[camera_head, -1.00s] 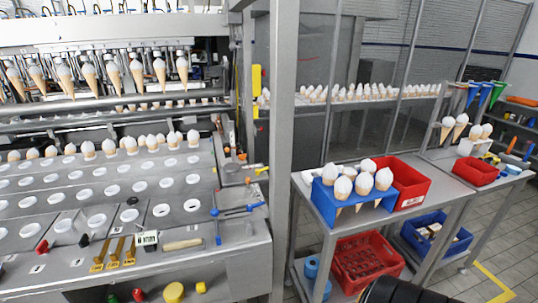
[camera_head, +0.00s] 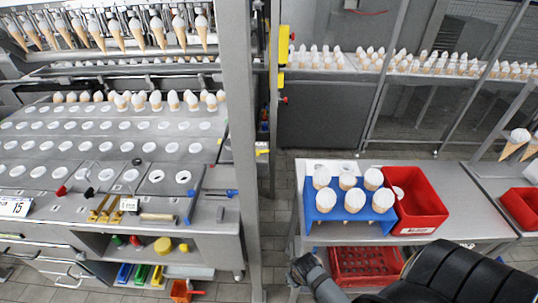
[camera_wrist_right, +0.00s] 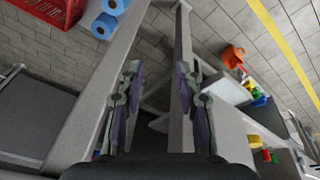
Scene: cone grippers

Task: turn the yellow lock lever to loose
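A small yellow piece (camera_head: 262,152) shows at the right side of the cone machine, partly behind the grey post. It may be the lock lever, but it is too small to tell which way it is turned. Tall yellow parts (camera_head: 283,48) stand on the machine frame higher up. My right gripper (camera_head: 303,270) is low beside the front of the steel table in the head view. In the right wrist view its two fingers (camera_wrist_right: 158,90) are apart with nothing between them, so it is open and empty. My left gripper is not in view.
A grey post (camera_head: 242,150) stands between the machine and the steel table (camera_head: 450,222). The table bears a blue cone rack (camera_head: 350,215) and a red bin (camera_head: 418,200); a red crate (camera_head: 365,264) is below. Floor is clear between post and table.

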